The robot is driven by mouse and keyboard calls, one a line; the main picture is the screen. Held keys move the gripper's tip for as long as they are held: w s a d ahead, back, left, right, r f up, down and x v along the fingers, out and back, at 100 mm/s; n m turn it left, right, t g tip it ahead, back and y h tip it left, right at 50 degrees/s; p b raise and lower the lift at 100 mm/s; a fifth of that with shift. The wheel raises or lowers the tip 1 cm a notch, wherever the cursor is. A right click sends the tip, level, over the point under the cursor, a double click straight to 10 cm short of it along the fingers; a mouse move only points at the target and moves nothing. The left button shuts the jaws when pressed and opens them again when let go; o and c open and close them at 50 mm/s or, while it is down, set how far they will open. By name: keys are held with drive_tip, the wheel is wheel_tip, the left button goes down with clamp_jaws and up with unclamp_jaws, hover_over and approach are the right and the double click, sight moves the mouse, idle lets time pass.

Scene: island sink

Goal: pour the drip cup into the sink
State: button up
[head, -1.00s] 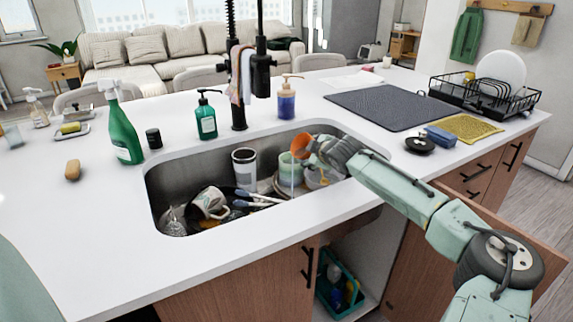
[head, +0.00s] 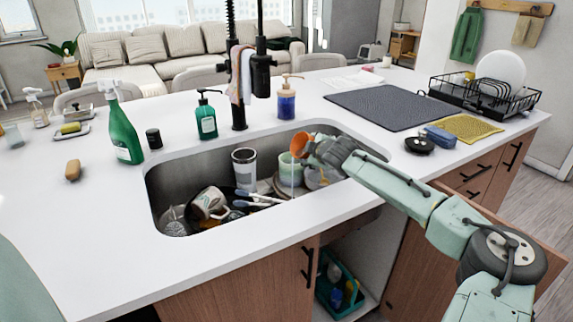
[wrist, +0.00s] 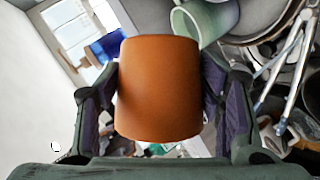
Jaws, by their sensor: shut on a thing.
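The orange drip cup (head: 299,145) is held tilted over the right part of the sink (head: 166,183), its open mouth turned to the left. My gripper (head: 316,150) is shut on it. In the wrist view the cup (wrist: 160,88) sits between the two fingers, and its inside is hidden. In the head view a thin pale vertical streak runs down below its mouth into the sink; it looks like falling liquid.
The sink holds a pale green cup (head: 285,172), a dark-banded tumbler (head: 244,169), a patterned mug (head: 210,202) and other dishes. The front counter is clear.

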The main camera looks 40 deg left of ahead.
sight(303, 139)
drive_tip(key=shift+s+a+r+n+t, duration=0.1)
drive_tip(key=shift+s+r+n+t, duration=0.2)
drive_tip(key=shift+r+n+t, duration=0.5)
idle(1.2)
drive_tip(key=shift+s+a+r+n+t, duration=0.1)
drive_tip(key=shift+s+a+n+t, duration=0.15)
drive_tip(key=shift+s+n+t, duration=0.2)
idle(0.4)
drive_tip(key=shift+s+a+r+n, duration=0.1)
drive_tip(key=shift+s+r+n, duration=0.05)
drive_tip(key=shift+s+n, duration=0.1)
drive_tip(key=shift+s, duration=0.1)
drive_tip(key=shift+s+a+n+t+b, duration=0.1)
drive_tip(key=shift+s+n+t+b, duration=0.05)
drive_tip(key=shift+n+t+b, duration=0.3)
drive_tip(key=shift+r+p, duration=0.4)
drive_tip(key=shift+w+d+f+m+g+p, duration=0.25)
drive_tip(key=shift+w+f+m+g, duration=0.15)
drive_tip(key=shift+w+m, duration=0.2)
drive_tip(key=shift+w+d+f+m+g+p, duration=0.1)
drive_tip(key=shift+w+d+f+m+g, duration=0.15)
drive_tip(key=shift+w+m+g, duration=0.25)
drive_tip(key=shift+s+a+f+m+g, duration=0.1)
drive_tip(key=shift+a+f+m+g, duration=0.1)
drive_tip(key=shift+m+g, duration=0.15)
drive_tip(key=shift+d, duration=0.1)
